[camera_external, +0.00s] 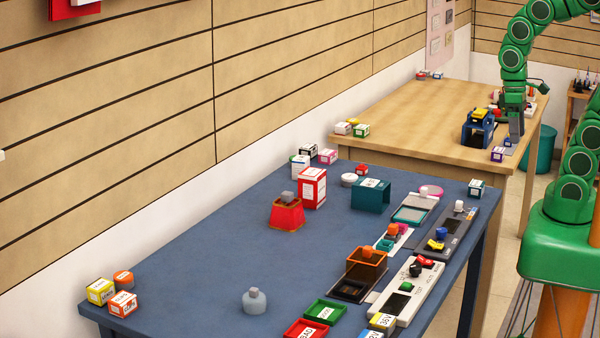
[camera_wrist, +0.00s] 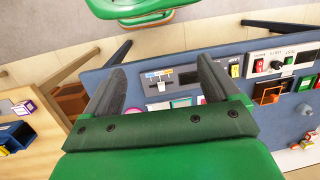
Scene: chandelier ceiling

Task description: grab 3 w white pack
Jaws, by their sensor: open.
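Several small white-sided packs show in the external view, but I cannot read "3 W" on any of them. One white pack with a green edge (camera_external: 299,166) stands at the back of the blue table, beside a white pack with a black top (camera_external: 308,150) and a white and purple pack (camera_external: 326,156). Another pale pack (camera_external: 342,128) is on the wooden table's near left corner. My gripper (camera_external: 516,126) points down at the wooden table's right side, away from these packs. In the wrist view my gripper (camera_wrist: 162,68) is open, its fingers apart with nothing between them.
The blue table (camera_external: 200,260) carries a red and white box (camera_external: 312,188), a red holder (camera_external: 286,214), a teal box (camera_external: 370,195) and instrument panels (camera_external: 402,292) along its right side. A blue holder (camera_external: 478,128) is near my gripper on the wooden table (camera_external: 420,110). The blue table's left middle is clear.

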